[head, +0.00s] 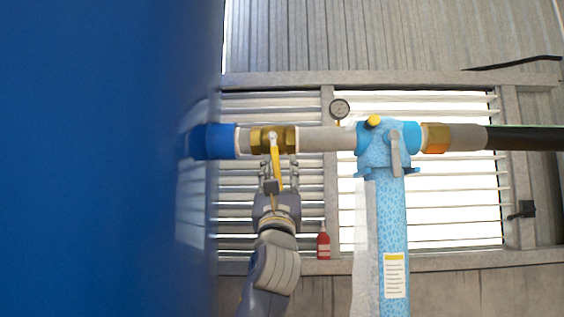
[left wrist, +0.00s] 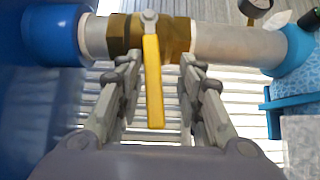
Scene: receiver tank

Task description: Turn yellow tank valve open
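The yellow valve handle (head: 276,165) hangs down from the brass valve body (head: 282,140) on the horizontal pipe, at a right angle to the pipe. In the left wrist view the handle (left wrist: 153,82) points down between my fingers, and the brass body (left wrist: 160,35) is at the top. My left gripper (head: 277,173) is below the valve, with the handle between its fingers. In the left wrist view my left gripper (left wrist: 159,75) is open, with a gap on each side of the handle. My right gripper is not in view.
A large blue tank (head: 105,160) fills the left side. Right of the valve stand a light-blue filter (head: 392,220) and a pressure gauge (head: 339,108). A red bottle (head: 323,245) stands on the sill of the louvred window behind.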

